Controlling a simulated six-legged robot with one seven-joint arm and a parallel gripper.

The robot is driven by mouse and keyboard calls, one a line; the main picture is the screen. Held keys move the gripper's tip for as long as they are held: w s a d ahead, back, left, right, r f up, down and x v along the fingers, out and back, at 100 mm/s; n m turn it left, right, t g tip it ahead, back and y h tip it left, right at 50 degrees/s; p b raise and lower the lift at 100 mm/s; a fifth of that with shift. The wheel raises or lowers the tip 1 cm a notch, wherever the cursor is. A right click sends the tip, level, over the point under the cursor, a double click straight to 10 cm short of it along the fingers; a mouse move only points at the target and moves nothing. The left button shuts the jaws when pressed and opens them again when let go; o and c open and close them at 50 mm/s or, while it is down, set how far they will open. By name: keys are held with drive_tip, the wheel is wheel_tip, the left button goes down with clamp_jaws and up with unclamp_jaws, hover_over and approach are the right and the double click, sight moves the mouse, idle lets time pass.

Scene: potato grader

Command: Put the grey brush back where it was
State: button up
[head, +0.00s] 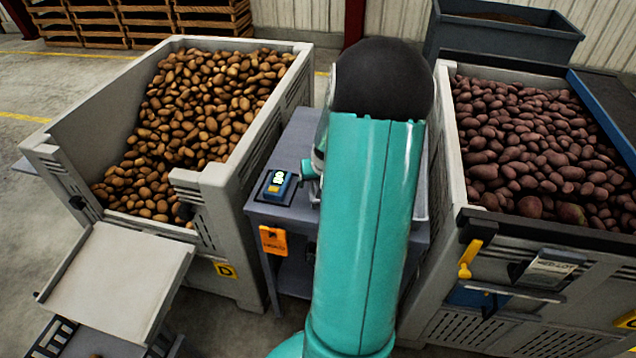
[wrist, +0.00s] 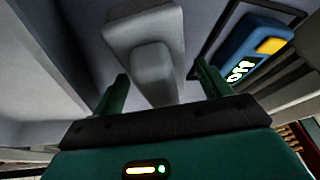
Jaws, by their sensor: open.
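A grey, block-shaped thing that looks like the grey brush (wrist: 145,40) shows in the wrist view, with a wide head and a narrower part reaching down between my fingers. My gripper (wrist: 160,72) is open, with one green finger on each side of that narrower part. I cannot tell whether either finger touches it. In the head view my teal arm hides the brush and most of my gripper over the grey stand (head: 268,212).
A blue and yellow device with a lit display (head: 276,185) sits on the stand, close to my right finger in the wrist view (wrist: 250,52). A crate of brown potatoes (head: 222,200) stands left, and a crate of reddish potatoes (head: 450,140) right. An orange tag (head: 273,240) hangs on the stand.

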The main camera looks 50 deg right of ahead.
drive_tip(key=v, duration=1.1)
drive_tip(key=w+a+r+n, duration=0.2)
drive_tip(key=a+r, duration=0.3)
drive_tip(key=a, duration=0.6)
drive_tip(key=w+a+r+n, duration=0.3)
drive_tip(key=a+r, duration=0.1)
drive_tip(key=a, duration=0.6)
drive_tip(key=s+a+r+n+t+y, duration=0.1)
drive_tip(key=s+a, duration=0.3)
drive_tip(key=a, duration=0.5)
drive_tip(key=s+a+r+n+y, duration=0.1)
drive_tip(key=s+a+r+n, duration=0.2)
drive_tip(key=a, duration=0.6)
drive_tip(key=shift+s+r+t+y, duration=0.3)
drive_tip(key=shift+s+r+t, duration=0.15)
drive_tip(key=shift+s, duration=0.65)
drive_tip(key=shift+a, duration=0.15)
drive_tip(key=c, duration=0.9)
drive_tip(key=shift+a, duration=0.15)
